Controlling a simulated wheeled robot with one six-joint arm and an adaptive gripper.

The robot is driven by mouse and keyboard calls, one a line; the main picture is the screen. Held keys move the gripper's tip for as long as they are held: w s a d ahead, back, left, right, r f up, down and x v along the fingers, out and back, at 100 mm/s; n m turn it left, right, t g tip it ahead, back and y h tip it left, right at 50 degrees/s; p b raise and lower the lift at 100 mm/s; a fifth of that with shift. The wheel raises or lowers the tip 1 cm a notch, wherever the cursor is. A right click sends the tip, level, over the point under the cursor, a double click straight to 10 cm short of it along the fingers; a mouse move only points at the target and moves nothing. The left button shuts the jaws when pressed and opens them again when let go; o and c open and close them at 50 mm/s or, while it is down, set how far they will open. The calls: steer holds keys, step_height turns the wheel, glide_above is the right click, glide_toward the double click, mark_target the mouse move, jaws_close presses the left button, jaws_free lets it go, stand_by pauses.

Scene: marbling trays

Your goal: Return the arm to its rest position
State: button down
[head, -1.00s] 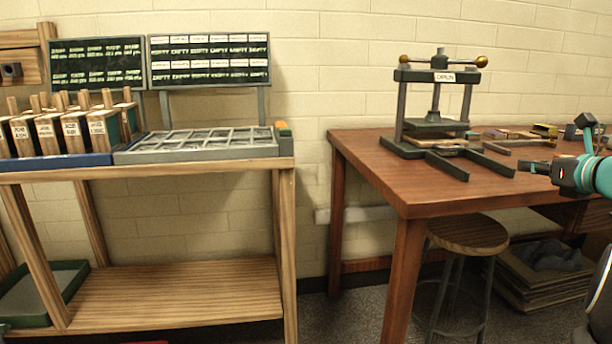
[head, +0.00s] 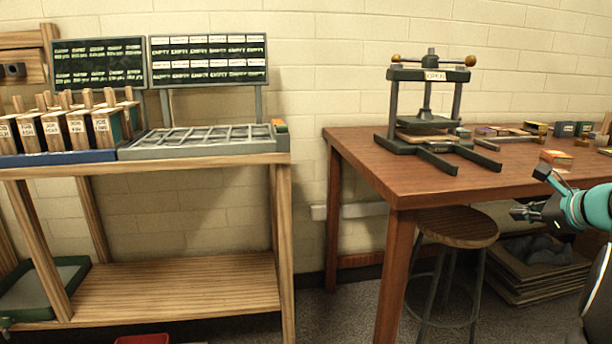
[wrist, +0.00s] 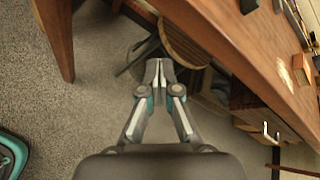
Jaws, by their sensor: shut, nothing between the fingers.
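My gripper (head: 520,212) is at the right of the head view, in front of the reddish wooden table's (head: 387,182) near edge. It is shut and empty. In the wrist view my gripper (wrist: 159,66) points down toward the floor, with its fingertips together. The round wooden stool (wrist: 185,42) lies beyond the fingertips there, and the table edge (wrist: 225,55) runs along the right side. My arm comes in from the right edge of the head view.
A black press (head: 430,120) stands on the table, with small boxes (head: 556,157) to its right. The stool (head: 458,228) stands under the table. At left, a wooden rack (head: 150,290) holds a grey divided tray (head: 200,142). Open grey floor (wrist: 85,110) shows left of my gripper.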

steer(key=s+a+f+n+g, duration=0.3)
steer(key=s+a+f+n, duration=0.3)
steer(key=a+n, duration=0.25)
steer(key=s+a+f+n+g, duration=0.45)
steer(key=a+f+n, duration=0.2)
steer(key=a, duration=0.35)
steer(key=s+a+n+h, duration=0.1)
steer(key=s+a+n, duration=1.1)
steer(key=a, duration=0.5)
steer(key=shift+s+f+t, duration=0.25)
steer(key=shift+f+t, duration=0.15)
steer(key=shift+t, duration=0.05)
